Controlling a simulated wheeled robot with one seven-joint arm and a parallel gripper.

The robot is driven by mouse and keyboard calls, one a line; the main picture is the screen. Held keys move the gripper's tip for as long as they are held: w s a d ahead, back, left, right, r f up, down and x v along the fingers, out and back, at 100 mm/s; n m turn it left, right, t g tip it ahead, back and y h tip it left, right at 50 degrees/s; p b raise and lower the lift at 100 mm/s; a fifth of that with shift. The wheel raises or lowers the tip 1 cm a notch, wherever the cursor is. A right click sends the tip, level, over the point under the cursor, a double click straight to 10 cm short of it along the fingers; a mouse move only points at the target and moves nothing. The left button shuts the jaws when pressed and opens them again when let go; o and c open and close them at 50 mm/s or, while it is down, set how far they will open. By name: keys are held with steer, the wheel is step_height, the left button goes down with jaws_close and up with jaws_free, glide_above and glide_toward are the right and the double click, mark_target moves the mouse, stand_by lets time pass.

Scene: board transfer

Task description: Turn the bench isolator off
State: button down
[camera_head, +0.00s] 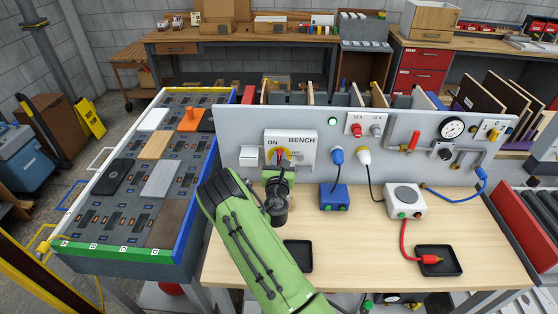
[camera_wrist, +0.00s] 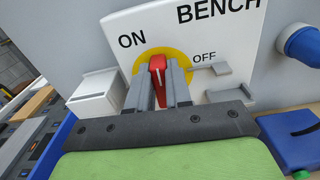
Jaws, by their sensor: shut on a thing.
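The bench isolator (camera_head: 302,141) is a white plate marked BENCH on the grey upright panel. In the wrist view the isolator plate (camera_wrist: 115,32) shows ON at left and OFF at right of a yellow disc (camera_wrist: 180,53). Its red handle (camera_wrist: 158,64) stands roughly upright in that view, between the two words. My gripper (camera_wrist: 160,82) has its two fingers around the handle, shut on it. In the head view my gripper (camera_head: 279,160) reaches the plate from below and hides most of the handle. A grey hasp-like bracket (camera_wrist: 215,72) sits just right, under OFF.
A white box (camera_head: 248,156) is left of the plate, and a blue plug (camera_head: 337,157) right of it. A blue box (camera_head: 334,197), white unit (camera_head: 404,200) and black trays (camera_head: 452,270) are on the wooden bench (camera_head: 360,268). A green lamp (camera_head: 332,121) is above.

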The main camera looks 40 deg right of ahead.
steer(key=shift+s+d+f+m+b, duration=0.2)
steer(key=shift+m+b, duration=1.85)
steer(key=shift+m, duration=0.8)
steer(key=shift+s+d+f+m+b, duration=0.1)
steer(key=shift+d+f+m+b, duration=0.15)
steer(key=shift+m+b, duration=2.25)
steer(key=shift+s+d+f+m+b, duration=0.15)
steer(key=shift+m+b, duration=1.45)
steer(key=shift+m, duration=1.65)
steer(key=c, duration=1.3)
jaws_free()
steer(key=shift+o, duration=1.3)
steer(key=shift+w+f, duration=0.1)
steer(key=shift+f, duration=0.05)
